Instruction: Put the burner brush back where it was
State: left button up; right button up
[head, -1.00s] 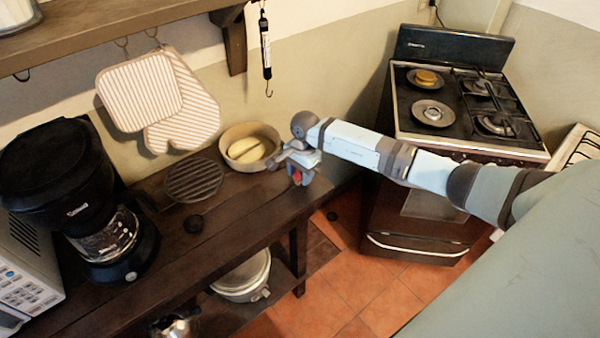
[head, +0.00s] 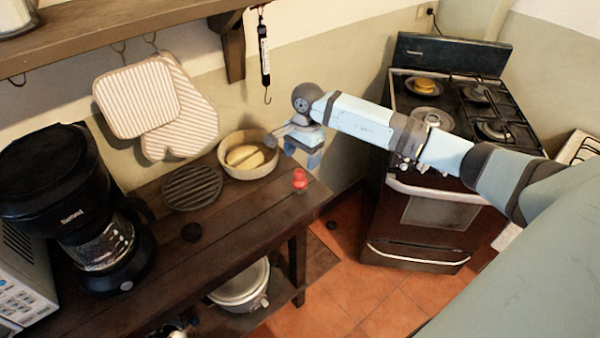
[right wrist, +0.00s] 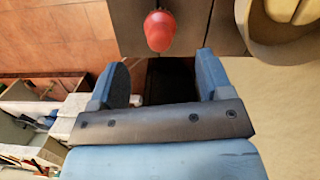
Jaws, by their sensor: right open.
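A small upright red-topped thing (head: 300,179), which seems to be the burner brush, stands on the dark wooden counter (head: 245,215) near its right end. In the right wrist view its red top (right wrist: 160,30) is ahead of the fingers and between their lines, close to the counter edge. My right gripper (head: 314,161) is open and empty, above and slightly right of the red thing, apart from it. Its two blue fingers (right wrist: 160,72) are spread wide in the wrist view. My left gripper is not in view.
A round tan bowl (head: 248,160) with pale contents stands just left of my right gripper. A scale (head: 264,55) hangs above; the stove (head: 440,190) is right.

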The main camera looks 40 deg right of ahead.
notch_tip(320, 180, up, 2)
jog(key=shift+d+r, duration=0.1)
jog(key=shift+r, duration=0.05)
jog(key=shift+a+r, duration=0.15)
jog(key=shift+a, duration=0.05)
jog(key=s+a+f+m+t+y, duration=0.1)
jog(key=s+a+m+t+y, duration=0.3)
jog(key=a+m, duration=0.35)
jog(key=s+a+f+m+t+y, duration=0.1)
jog(key=s+a+m+t+y, duration=0.25)
jog(key=a+m+y, duration=0.45)
jog(key=s+a+m+t+y, duration=0.2)
jog(key=s+a+m+y, duration=0.2)
jog(key=a+m, duration=0.4)
jog(key=s+d+f+m+t+h, duration=0.1)
jog(key=s+f+m+h, duration=0.6)
jog(key=m, duration=0.8)
jog(key=s+d+f+m+h, duration=0.4)
jog(key=s+f+m+h, duration=0.3)
jog(key=m, duration=0.8)
notch_tip(320, 180, down, 4)
jog(key=shift+s+d+r+t, duration=0.1)
jog(key=shift+s+d+t, duration=0.25)
jog(key=shift+s, duration=0.5)
